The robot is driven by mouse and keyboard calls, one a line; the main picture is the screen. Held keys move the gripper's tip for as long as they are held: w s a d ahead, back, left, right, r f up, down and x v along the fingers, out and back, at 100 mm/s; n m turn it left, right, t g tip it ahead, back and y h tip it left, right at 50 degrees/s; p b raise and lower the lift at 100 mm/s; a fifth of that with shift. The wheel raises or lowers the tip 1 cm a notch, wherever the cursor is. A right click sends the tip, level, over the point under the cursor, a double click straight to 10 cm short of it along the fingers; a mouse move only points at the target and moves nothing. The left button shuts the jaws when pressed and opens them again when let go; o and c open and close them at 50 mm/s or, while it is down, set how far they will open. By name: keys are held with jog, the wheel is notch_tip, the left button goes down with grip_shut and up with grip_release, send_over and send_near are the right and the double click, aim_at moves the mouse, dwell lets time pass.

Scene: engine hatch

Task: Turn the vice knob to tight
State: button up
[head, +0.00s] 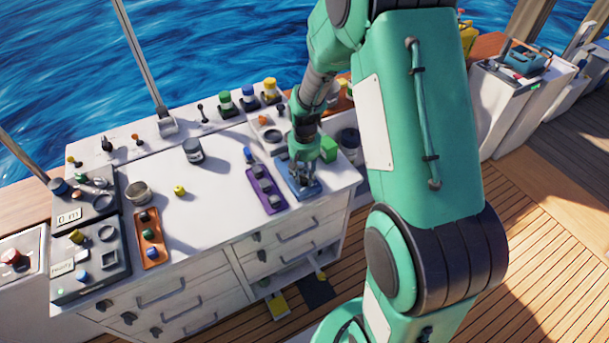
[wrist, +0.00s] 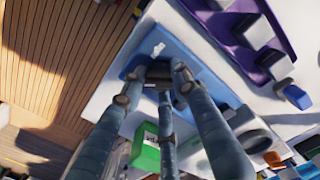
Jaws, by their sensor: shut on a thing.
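The blue vice (head: 311,191) sits at the right end of the white cabinet top in the head view. It also shows as a blue block with a small white mark in the wrist view (wrist: 192,52). My gripper (head: 302,178) points down onto it. In the wrist view my gripper (wrist: 154,84) has its fingers closed around a small dark knob (wrist: 159,71) on the vice. The fingers hide much of the knob, and I cannot tell its turn position.
A purple holder (head: 266,191) with dark pieces stands close left of the vice. A green block (head: 328,149) lies close behind it. A dark jar (head: 193,151) and a yellow knob (head: 179,190) stand farther left. The cabinet top between them is clear.

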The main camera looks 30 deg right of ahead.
aim_at(305, 176)
jog(key=m+p, duration=0.1)
jog(key=m, duration=0.3)
jog(key=shift+r, duration=0.1)
jog(key=m+p, duration=0.1)
jog(key=m, duration=0.3)
jog(key=m+p, duration=0.1)
jog(key=m, duration=0.2)
jog(key=shift+m+p, duration=0.35)
jog(key=shift+m, duration=1.75)
jog(key=o, duration=1.1)
jog(key=shift+o, duration=0.2)
notch_tip(305, 176, up, 12)
